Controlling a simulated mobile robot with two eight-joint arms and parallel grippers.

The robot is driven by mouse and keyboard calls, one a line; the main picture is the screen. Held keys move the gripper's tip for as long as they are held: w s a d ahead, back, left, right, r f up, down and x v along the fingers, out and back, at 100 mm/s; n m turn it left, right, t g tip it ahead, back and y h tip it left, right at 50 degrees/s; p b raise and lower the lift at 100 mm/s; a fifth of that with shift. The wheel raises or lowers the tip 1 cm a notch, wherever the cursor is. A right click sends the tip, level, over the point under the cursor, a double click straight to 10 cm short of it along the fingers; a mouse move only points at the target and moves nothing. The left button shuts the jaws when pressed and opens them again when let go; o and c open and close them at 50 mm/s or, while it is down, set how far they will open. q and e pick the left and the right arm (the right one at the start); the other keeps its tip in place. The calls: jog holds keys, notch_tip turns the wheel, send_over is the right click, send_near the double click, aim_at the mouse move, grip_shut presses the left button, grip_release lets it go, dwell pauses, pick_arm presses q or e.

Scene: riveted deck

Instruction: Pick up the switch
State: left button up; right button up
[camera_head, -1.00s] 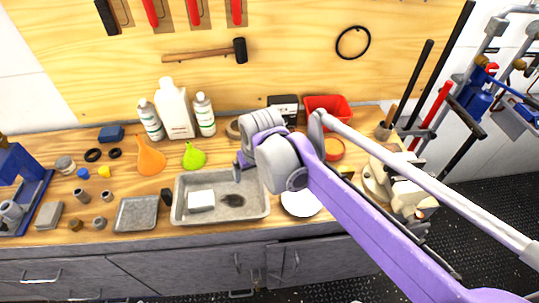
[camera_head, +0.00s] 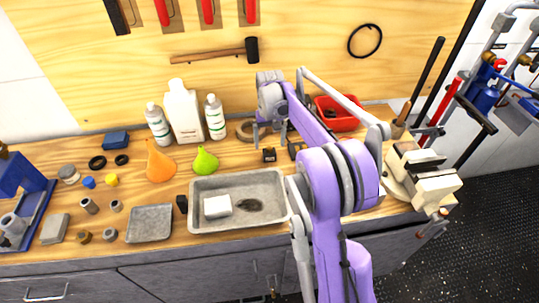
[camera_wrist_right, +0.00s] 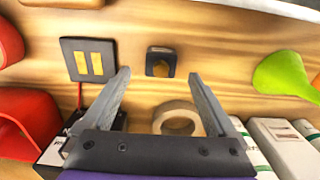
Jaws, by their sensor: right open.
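The switch, a dark square plate with two yellow rockers (camera_wrist_right: 88,60), lies flat on the wooden bench in the right wrist view, left of my fingers. In the head view the switch (camera_head: 296,149) is partly hidden by my right arm. My right gripper (camera_wrist_right: 158,75) is open and empty, pointing down above the bench. A small black box with a yellowish front (camera_wrist_right: 160,62) shows between its fingertips, apparently below them. In the head view my right gripper (camera_head: 268,134) is behind the metal tray. My left gripper is not in view.
A tape roll (camera_wrist_right: 178,118), green funnel (camera_head: 205,160), white bottles (camera_head: 184,112) and red bin (camera_head: 338,122) stand around the gripper. The metal tray (camera_head: 235,225) holds a white block (camera_head: 217,206). A vise (camera_head: 425,178) stands at the right.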

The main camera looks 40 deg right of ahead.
aim_at(269, 148)
notch_tip(269, 148, down, 6)
jog(key=shift+r, duration=0.15)
jog(key=shift+c, duration=0.3)
grip_shut()
